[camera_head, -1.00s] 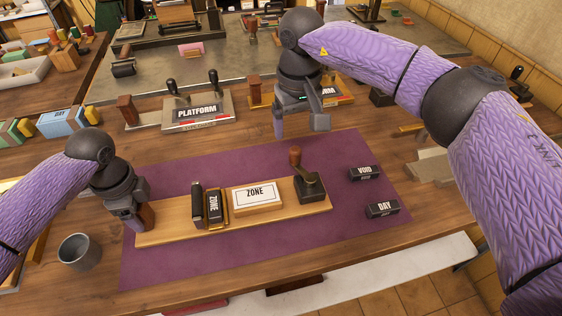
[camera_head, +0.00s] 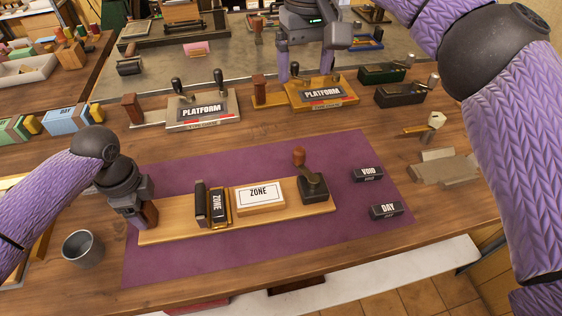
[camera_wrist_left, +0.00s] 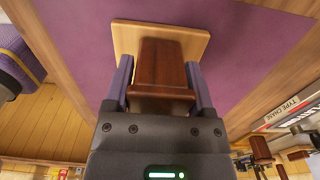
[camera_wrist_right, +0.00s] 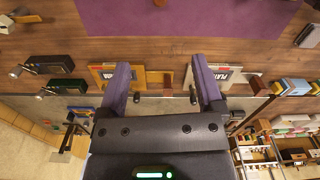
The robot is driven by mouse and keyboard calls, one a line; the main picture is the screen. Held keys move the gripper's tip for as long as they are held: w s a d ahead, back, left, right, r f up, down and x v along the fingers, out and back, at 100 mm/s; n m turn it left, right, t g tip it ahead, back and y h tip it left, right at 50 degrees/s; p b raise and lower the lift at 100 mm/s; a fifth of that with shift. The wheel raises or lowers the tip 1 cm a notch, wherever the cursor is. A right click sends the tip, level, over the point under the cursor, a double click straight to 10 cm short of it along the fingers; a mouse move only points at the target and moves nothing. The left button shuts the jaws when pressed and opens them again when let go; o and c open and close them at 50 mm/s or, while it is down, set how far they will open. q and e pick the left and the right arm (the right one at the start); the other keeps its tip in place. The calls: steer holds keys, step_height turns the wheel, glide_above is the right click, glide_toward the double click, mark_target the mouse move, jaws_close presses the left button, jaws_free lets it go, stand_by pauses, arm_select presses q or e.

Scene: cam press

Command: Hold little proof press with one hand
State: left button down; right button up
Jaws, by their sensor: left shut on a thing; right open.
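The little proof press is a pale wooden board (camera_head: 270,222) on a purple mat (camera_head: 185,265). It carries a dark roller piece (camera_head: 201,204), a ZONE type block (camera_head: 217,205), a white ZONE card on a wooden bed (camera_head: 259,194) and a dark lever with a brown knob (camera_head: 312,184). My left gripper (camera_head: 146,212) is shut on the dark red-brown wooden grip at the board's left end; this grip (camera_wrist_left: 160,65) shows between the fingers in the left wrist view. My right gripper (camera_head: 305,68) is open and empty, above the back of the table by the yellow-based PLATFORM press (camera_head: 321,95).
A grey-based PLATFORM press (camera_head: 203,110) stands at the back left. VOID (camera_head: 367,174) and DAY (camera_head: 385,210) blocks lie on the mat's right side. A grey cup (camera_head: 82,248) stands near my left arm. Dark boxes (camera_head: 399,94) stand at the back right.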

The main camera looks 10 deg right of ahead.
steer(key=shift+r, duration=1.2)
steer(key=shift+r, duration=0.15)
arm_select(q)
steer(key=shift+p, duration=0.4)
arm_select(e)
steer(key=shift+r, duration=0.25)
arm_select(q)
jaws_free()
arm_select(e)
steer(key=shift+r, duration=0.1)
arm_select(q)
step_height(320, 180, up, 6)
steer(key=p, duration=0.6)
arm_select(e)
step_height(320, 180, up, 7)
steer(key=shift+s, duration=0.2)
